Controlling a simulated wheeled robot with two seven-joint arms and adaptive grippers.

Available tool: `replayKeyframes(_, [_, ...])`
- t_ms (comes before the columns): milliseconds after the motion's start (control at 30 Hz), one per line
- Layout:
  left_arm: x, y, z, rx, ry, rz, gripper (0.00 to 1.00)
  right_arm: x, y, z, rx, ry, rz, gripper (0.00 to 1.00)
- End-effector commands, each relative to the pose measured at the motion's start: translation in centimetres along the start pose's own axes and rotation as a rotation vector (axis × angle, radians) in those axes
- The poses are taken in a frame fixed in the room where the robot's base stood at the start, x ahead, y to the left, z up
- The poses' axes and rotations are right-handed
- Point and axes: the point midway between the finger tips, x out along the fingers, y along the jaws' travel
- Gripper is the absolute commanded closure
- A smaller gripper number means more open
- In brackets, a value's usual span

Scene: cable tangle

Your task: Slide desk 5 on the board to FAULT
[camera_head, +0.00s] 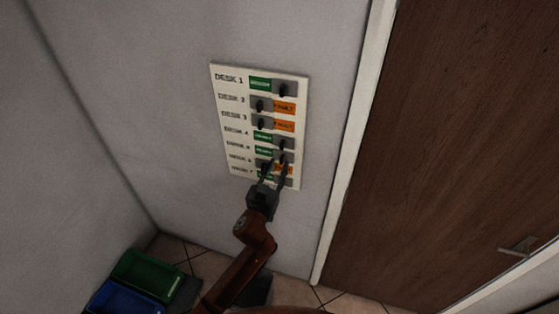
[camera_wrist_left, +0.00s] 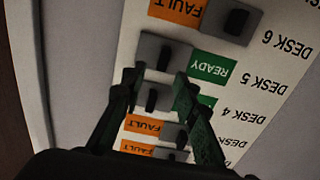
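The white board (camera_head: 219,98) on the wall carries rows of sliders. The wrist view shows it upside down. There, the desk 5 slider (camera_wrist_left: 163,60) is at the left of its row, with the green READY label (camera_wrist_left: 212,67) uncovered beside it. My left gripper (camera_wrist_left: 155,78) is open, its two fingertips on either side of the desk 5 knob in the picture; whether they touch it I cannot tell. In the head view the left gripper (camera_head: 276,162) reaches the lower rows from below and hides part of them. My right gripper is not in view.
The desk 6 slider (camera_wrist_left: 232,20) sits close by with an orange FAULT label; the desk 4 slider (camera_wrist_left: 152,97) shows between the fingers. A brown door (camera_head: 450,130) is at the right. Green (camera_head: 145,272) and blue (camera_head: 120,298) bins stand at the lower left.

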Motion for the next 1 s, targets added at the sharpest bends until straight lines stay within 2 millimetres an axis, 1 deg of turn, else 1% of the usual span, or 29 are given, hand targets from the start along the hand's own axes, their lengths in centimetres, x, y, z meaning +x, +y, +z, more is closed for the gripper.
replayKeyframes(33, [0.8,0.0,-0.2,0.001,0.0,0.0,0.72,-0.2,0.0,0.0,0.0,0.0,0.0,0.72])
replayKeyframes(100, [1.7,-0.1,-0.1,0.001,-0.001,-0.001,0.72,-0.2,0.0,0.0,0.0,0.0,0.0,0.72])
replayKeyframes(200, [2.6,-0.1,0.0,0.001,-0.001,-0.001,0.72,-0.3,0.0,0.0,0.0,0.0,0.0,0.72])
replayKeyframes(333, [3.1,-0.2,0.0,0.001,-0.001,-0.002,0.72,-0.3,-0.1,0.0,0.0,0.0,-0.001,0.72])
replayKeyframes(567, [3.1,-0.3,0.1,0.0,-0.001,-0.004,0.72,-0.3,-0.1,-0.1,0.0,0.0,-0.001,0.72])
replayKeyframes(1000, [3.1,-0.2,0.1,0.0,-0.001,-0.004,1.0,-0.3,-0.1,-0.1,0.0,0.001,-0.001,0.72])
